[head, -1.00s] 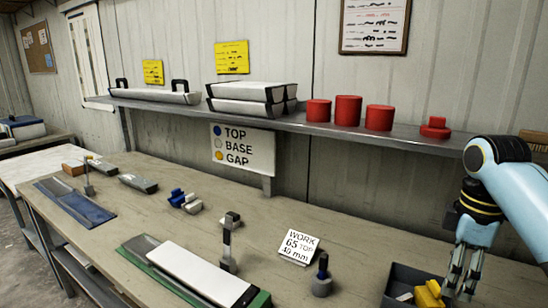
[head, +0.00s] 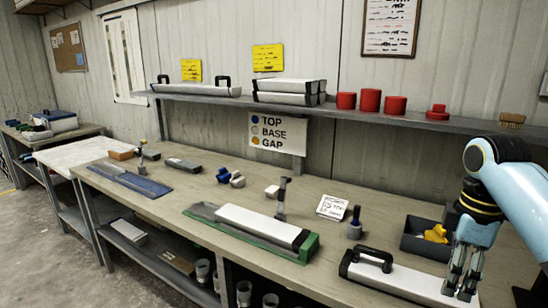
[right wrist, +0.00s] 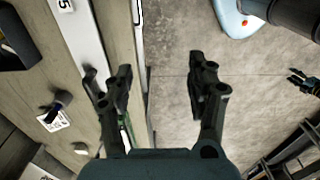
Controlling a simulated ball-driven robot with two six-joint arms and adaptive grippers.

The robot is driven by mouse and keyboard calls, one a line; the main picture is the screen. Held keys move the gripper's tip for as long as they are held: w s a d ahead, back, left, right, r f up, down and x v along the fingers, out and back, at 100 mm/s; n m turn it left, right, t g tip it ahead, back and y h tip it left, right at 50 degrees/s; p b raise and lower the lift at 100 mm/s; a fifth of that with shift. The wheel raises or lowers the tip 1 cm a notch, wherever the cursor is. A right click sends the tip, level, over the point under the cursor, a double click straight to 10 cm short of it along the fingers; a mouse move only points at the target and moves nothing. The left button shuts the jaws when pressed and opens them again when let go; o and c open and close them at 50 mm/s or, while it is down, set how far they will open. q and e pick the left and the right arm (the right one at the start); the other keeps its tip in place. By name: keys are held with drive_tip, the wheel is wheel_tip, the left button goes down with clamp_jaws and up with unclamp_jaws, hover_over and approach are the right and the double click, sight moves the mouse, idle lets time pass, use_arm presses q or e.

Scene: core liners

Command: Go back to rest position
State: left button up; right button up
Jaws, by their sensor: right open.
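My right gripper (head: 462,280) is at the right of the head view, in front of the bench's front edge, fingers pointing down. In the right wrist view its two dark fingers (right wrist: 160,88) are wide apart, with nothing between them but bench edge and floor. My left gripper does not show in the head view.
The bench (head: 190,196) holds a green tray (head: 309,243) with a white core box, a white handled case (head: 405,283), a dark bin (head: 412,241) with yellow pieces (head: 436,233) and a card (head: 332,206). A shelf (head: 350,113) runs above. Concrete floor (right wrist: 240,100) is open beside the bench.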

use_arm(q)
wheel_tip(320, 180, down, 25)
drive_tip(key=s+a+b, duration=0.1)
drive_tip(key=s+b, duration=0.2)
drive_tip(key=b, duration=2.1)
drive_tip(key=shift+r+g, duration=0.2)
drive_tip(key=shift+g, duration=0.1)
use_arm(e)
drive_tip(key=s+f+m, duration=0.4)
drive_tip(key=s+f, duration=1.1)
drive_tip(key=f, duration=0.7)
drive_tip(key=s+a+f+m, duration=0.1)
drive_tip(key=s+f+m, duration=0.3)
drive_tip(key=s+f, duration=1.2)
drive_tip(key=s+f+m+t, duration=0.1)
drive_tip(key=s+f+m, duration=0.2)
drive_tip(key=s+f, duration=1.2)
wheel_tip(320, 180, down, 15)
drive_tip(key=shift+s+a+f+m+h, duration=0.1)
drive_tip(key=shift+s+a+m+h, duration=0.05)
drive_tip(key=shift+a+m+h, duration=0.25)
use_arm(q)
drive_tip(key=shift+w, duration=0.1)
